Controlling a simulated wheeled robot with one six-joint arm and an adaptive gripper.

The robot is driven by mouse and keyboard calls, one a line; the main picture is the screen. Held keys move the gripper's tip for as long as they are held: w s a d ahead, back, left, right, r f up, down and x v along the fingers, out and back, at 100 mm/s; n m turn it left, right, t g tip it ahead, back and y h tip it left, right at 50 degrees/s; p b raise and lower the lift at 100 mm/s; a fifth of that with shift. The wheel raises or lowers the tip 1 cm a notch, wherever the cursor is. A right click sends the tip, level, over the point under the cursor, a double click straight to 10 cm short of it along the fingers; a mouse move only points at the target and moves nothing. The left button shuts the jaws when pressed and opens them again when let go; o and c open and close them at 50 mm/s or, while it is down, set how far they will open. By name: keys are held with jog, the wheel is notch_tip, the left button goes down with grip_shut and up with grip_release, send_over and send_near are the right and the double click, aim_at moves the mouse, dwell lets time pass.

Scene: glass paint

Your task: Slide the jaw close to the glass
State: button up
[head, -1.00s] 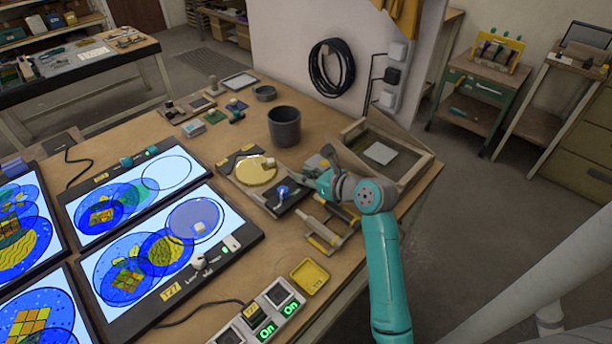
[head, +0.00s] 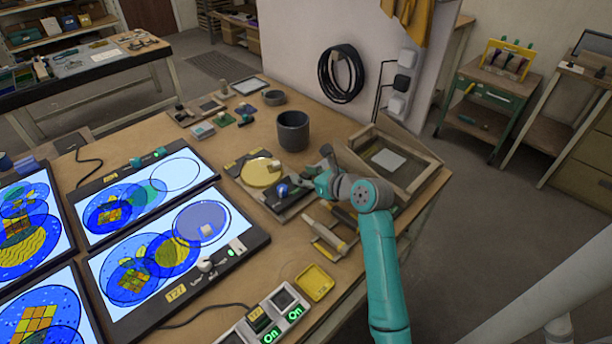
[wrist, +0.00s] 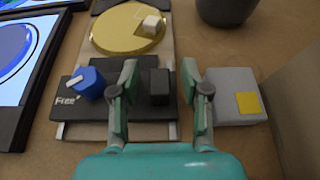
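The yellow glass disc (wrist: 112,38) lies on a light plate in the upper part of the wrist view, with a small pale block on it. In the head view the disc (head: 258,178) is left of my gripper. Below it in the wrist view is a dark base with a blue knob (wrist: 86,82) marked "Free". A black upright block (wrist: 159,86), which looks like the jaw, stands on this base. My gripper (wrist: 159,72) is open, with one finger each side of the black block and visible gaps. In the head view my gripper (head: 312,182) is partly hidden by its own wrist.
A grey block with a yellow patch (wrist: 233,97) sits just right of my right finger. A dark pot (head: 293,131) stands behind the disc. A wooden frame tray (head: 425,178) is to the right.

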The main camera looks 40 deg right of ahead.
jog(key=v, duration=1.2)
dwell(0.6)
